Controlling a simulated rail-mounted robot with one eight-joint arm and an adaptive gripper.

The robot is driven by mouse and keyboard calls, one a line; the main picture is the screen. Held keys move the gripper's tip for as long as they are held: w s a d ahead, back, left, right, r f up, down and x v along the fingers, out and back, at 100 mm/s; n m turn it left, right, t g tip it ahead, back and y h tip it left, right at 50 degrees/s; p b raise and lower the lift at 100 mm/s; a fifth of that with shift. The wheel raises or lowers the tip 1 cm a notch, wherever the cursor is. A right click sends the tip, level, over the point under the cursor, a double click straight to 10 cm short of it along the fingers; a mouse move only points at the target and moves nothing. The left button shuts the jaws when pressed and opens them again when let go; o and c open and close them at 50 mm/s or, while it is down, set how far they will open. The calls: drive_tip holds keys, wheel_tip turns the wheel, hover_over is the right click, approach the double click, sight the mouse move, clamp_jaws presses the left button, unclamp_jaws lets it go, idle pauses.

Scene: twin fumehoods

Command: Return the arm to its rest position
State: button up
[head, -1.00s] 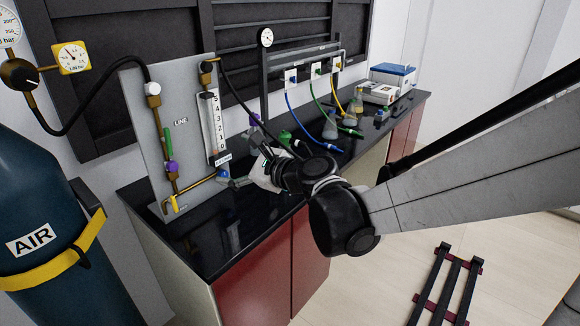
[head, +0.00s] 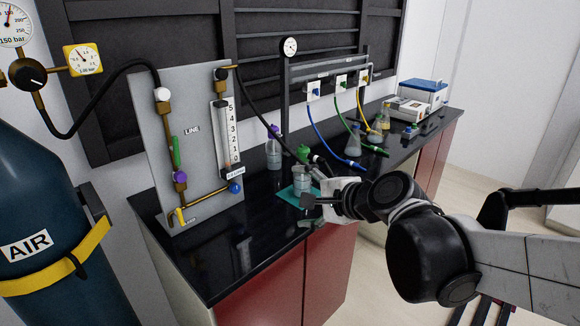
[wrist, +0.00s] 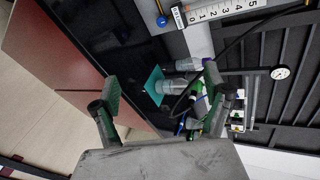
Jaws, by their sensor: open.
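My gripper (head: 318,200) is in front of the black bench's front edge, in the middle of the head view. In the wrist view its two fingers (wrist: 165,105) stand wide apart with nothing between them. Beyond the fingers, a clear bottle (wrist: 175,87) stands on a teal mat (wrist: 153,85). My gripper is close to the bottle in the picture; I cannot tell the exact gap. My arm reaches in from the right.
A second bottle with a purple cap (head: 274,152) stands behind. The LINE panel with a flow tube (head: 190,130) is at left, beside the AIR cylinder (head: 40,215). Flasks (head: 352,142) and coloured hoses are at the back right. Floor in front of the bench is open.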

idle(0.3)
drive_tip(key=s+d+f+n+g+h, duration=0.1)
drive_tip(key=s+d+f+n+h, duration=0.1)
drive_tip(key=s+d+n, duration=0.4)
drive_tip(key=s+d+f+n+g+h, duration=0.2)
drive_tip(key=s+d+n+h, duration=0.3)
drive_tip(key=s, duration=0.6)
drive_tip(key=d+f+n, duration=0.1)
drive_tip(key=d+n, duration=0.1)
drive_tip(key=shift+s+d+f+n+g, duration=0.15)
drive_tip(key=shift+s+n+g, duration=0.15)
drive_tip(key=shift+s, duration=0.1)
idle(1.6)
